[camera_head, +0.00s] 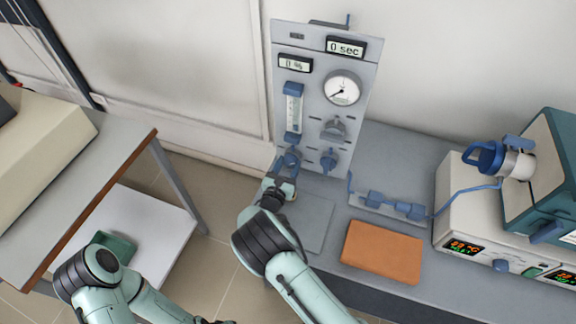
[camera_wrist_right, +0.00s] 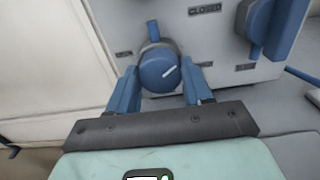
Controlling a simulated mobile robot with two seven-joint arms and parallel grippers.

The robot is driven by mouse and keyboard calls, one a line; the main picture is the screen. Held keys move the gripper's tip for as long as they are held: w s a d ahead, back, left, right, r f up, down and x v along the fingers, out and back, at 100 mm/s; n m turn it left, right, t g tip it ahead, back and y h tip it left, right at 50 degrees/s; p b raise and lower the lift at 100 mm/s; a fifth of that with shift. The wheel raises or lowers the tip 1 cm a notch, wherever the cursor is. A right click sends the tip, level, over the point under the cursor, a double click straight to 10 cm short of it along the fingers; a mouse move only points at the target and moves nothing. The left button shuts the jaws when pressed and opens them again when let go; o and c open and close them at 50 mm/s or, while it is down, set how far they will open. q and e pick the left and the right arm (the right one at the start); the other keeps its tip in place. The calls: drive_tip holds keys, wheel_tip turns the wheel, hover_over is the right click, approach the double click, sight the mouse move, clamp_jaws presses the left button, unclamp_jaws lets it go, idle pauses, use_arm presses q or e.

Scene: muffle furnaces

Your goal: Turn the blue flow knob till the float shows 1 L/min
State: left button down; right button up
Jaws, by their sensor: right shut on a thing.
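The blue flow knob (camera_head: 291,158) sits at the lower left of the grey panel, under the flowmeter tube (camera_head: 293,113). The float and the scale figures in the tube are too small to read. My left arm shows at the bottom left; its gripper is out of the picture.
A second blue knob (camera_head: 329,159) is close on the right of the flow knob. An orange mat (camera_head: 381,250) lies on the bench, with furnaces (camera_head: 488,220) at right.

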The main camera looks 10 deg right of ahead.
drive_tip(key=shift+n, duration=0.6)
use_arm(q)
drive_tip(key=shift+w+r, duration=0.3)
drive_tip(key=shift+r, duration=0.15)
use_arm(e)
drive_tip(key=o, duration=1.1)
drive_tip(key=shift+c, duration=0.2)
use_arm(q)
drive_tip(key=shift+s+f+b, duration=0.3)
drive_tip(key=shift+f+b, duration=0.05)
drive_tip(key=shift+f, duration=0.15)
drive_tip(key=shift+s+f+b, duration=0.25)
drive_tip(key=shift+f+b, duration=0.05)
drive_tip(key=shift+f, duration=0.2)
use_arm(e)
drive_tip(key=v, duration=1.3)
drive_tip(key=shift+s+a, duration=0.2)
